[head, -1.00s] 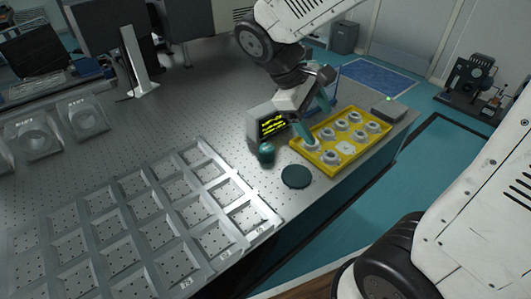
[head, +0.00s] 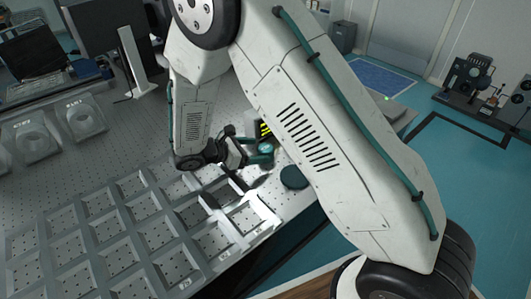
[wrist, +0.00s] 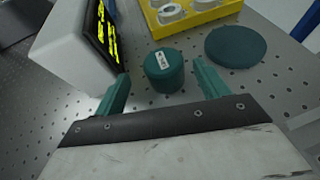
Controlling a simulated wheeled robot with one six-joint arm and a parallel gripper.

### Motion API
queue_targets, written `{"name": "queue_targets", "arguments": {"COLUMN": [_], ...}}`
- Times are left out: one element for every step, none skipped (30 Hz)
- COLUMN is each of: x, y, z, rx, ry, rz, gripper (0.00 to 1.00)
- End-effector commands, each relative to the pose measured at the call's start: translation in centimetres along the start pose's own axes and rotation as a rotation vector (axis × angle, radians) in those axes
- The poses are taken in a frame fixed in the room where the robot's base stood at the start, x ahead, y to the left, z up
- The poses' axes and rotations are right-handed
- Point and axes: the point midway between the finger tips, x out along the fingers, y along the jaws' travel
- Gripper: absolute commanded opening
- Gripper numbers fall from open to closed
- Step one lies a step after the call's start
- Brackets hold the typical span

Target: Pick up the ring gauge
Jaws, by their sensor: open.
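White rings stand in the yellow tray (wrist: 203,14); one ring (wrist: 171,13) shows at the top of the wrist view, with part of another beside it. I cannot tell which ring is the one named. A short teal cylinder (wrist: 164,72) with a small white label stands upright on the perforated table, short of the tray. My gripper (wrist: 161,72) is open, with its teal fingers pointing at the cylinder from either side and a gap on each side. In the head view, my gripper (head: 262,153) is low over the table. My arm hides the tray there.
A teal disc (wrist: 236,46) lies right of the cylinder; it also shows in the head view (head: 294,177). A boxy display with yellow traces (wrist: 106,30) stands close by the left finger. A grey compartment rack (head: 122,244) fills the near left table.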

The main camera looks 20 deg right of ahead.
Motion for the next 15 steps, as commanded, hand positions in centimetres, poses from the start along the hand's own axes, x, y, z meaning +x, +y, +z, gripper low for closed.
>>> {"name": "queue_targets", "arguments": {"x": [0.6,0.9,1.1,1.4,1.6,2.1,2.5,3.0,3.6,4.1,4.6,5.2,5.5,5.8,6.0], "y": [-0.1,-0.1,-0.1,-0.2,-0.2,-0.3,-0.3,-0.4,-0.5,-0.6,-0.6,-0.5,-0.5,-0.5,-0.5], "z": [0.0,0.0,0.1,0.1,0.1,0.1,0.2,0.2,0.2,0.3,0.3,0.3,0.3,0.3,0.2], "rx": [0.0,0.001,0.001,0.001,0.001,0.001,0.001,0.001,0.001,0.001,0.002,0.002,0.002,0.002,0.002], "ry": [0.001,0.001,0.001,0.0,0.0,0.0,0.001,0.001,0.001,0.001,0.001,0.0,0.001,0.001,0.002], "rz": [-0.003,-0.003,-0.003,-0.002,-0.003,-0.004,-0.005,-0.005,-0.005,-0.006,-0.007,-0.005,-0.005,-0.005,-0.004], "gripper": [0.74,0.74,0.74,0.74,0.74,0.74,0.74,0.74,0.74,0.74,0.74,0.74,0.74,0.74,0.74]}}
